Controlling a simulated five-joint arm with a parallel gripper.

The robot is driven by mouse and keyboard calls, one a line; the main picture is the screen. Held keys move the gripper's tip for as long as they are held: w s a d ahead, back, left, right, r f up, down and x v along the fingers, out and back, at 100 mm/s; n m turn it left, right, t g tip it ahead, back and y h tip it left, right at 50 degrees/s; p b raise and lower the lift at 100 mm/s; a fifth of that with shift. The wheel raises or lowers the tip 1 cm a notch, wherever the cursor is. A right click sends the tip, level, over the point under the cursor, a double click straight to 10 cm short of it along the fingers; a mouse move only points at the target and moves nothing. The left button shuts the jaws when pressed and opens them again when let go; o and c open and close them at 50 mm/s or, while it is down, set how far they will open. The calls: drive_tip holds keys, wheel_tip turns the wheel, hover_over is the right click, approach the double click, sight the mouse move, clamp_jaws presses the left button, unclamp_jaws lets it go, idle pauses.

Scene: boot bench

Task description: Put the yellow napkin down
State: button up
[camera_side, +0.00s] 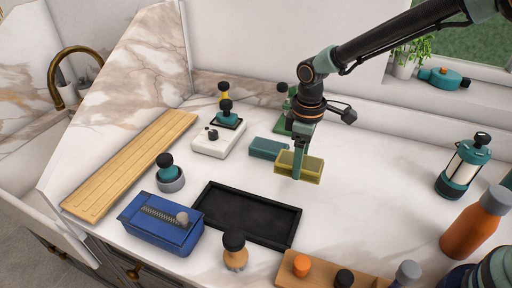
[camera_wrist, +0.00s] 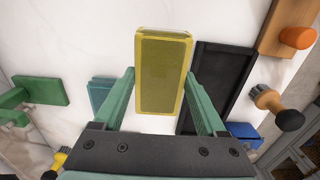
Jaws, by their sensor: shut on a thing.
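The yellow napkin (camera_side: 312,168) looks like a yellow block with a darker olive face. My gripper (camera_side: 298,165) is shut on it, with one finger across its near side in the side view. In the wrist view the napkin (camera_wrist: 163,72) lies between the two green fingers of my gripper (camera_wrist: 160,76) and reaches out past their tips.
A teal block (camera_side: 266,148) is close on the left. A wooden rack (camera_side: 318,272) stands at the front. A lantern (camera_side: 464,165) and orange bottle (camera_side: 474,225) stand right. Counter between is clear.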

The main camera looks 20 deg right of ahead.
drive_tip(key=shift+f, duration=3.35)
drive_tip(key=o, duration=1.3)
drive_tip(key=shift+f, duration=0.1)
wheel_tip(320, 180, up, 12)
drive_tip(key=shift+r, duration=0.1)
drive_tip(key=s+d+r+m+t, duration=0.3)
drive_tip(key=s+d+r+m, duration=0.15)
drive_tip(key=d+r, duration=0.45)
drive_tip(key=s+d+r+m+t, duration=0.1)
drive_tip(key=s+d, duration=0.1)
drive_tip(key=s, duration=0.1)
drive_tip(key=s+d+r+m, duration=0.1)
drive_tip(key=s+d+m, duration=0.1)
drive_tip(key=s, duration=0.1)
drive_tip(key=s+d+m+t, duration=0.1)
drive_tip(key=s+d, duration=0.2)
drive_tip(key=shift+r+m+t, duration=0.25)
drive_tip(key=shift+r+t, duration=0.05)
drive_tip(key=shift+r, duration=0.1)
